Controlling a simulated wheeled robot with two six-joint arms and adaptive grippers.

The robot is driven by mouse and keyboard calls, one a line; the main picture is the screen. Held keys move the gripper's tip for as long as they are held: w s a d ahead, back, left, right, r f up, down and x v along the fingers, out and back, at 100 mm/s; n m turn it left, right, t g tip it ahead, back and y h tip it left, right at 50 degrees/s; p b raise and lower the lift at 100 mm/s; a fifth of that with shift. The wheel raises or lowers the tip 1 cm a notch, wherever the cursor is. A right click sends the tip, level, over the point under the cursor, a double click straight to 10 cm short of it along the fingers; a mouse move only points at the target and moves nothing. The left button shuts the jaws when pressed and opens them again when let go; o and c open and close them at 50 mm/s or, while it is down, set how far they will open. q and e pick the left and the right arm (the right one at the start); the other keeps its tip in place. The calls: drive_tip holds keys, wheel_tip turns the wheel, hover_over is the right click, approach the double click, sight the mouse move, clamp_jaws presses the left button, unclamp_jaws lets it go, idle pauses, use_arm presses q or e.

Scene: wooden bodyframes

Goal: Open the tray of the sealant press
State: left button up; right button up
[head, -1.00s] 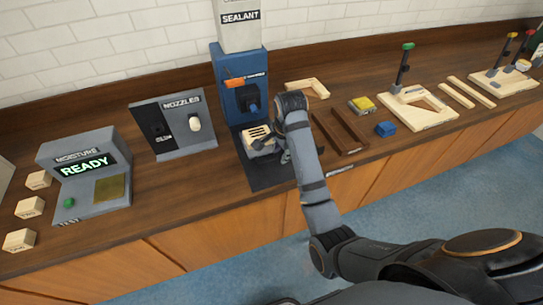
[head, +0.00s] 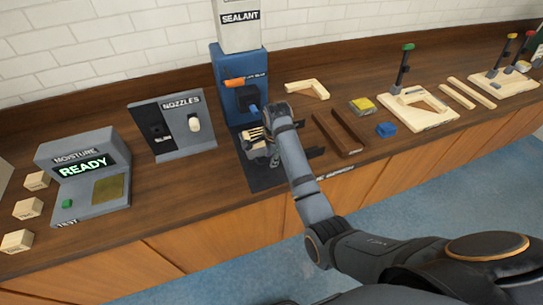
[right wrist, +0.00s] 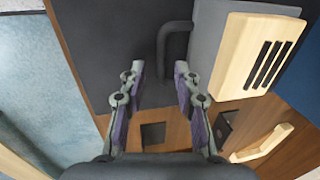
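The sealant press (head: 230,68) is a blue stand with a pale SEALANT box on top and a dark base. A pale wooden block with dark slots (head: 252,139) sits low at its front; it also shows in the right wrist view (right wrist: 262,60). A dark bent handle (right wrist: 173,27) stands beside the block on a dark flat surface (right wrist: 110,35), which I take for the tray. My right gripper (right wrist: 158,70) is open, with the handle's end between its fingertips. I cannot tell whether they touch. In the head view, my right wrist partly hides the tray. My left gripper is out of view.
Left of the press stand a NOZZLES panel (head: 174,126) and a moisture tester (head: 90,172) reading READY. To the right lie a brown wooden channel (head: 340,133), a blue block (head: 386,130) and a yellow-topped block (head: 362,105). The bench's front edge is close to my right arm.

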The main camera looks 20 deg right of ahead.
drive_tip(key=shift+f, duration=0.15)
clamp_jaws()
idle(0.4)
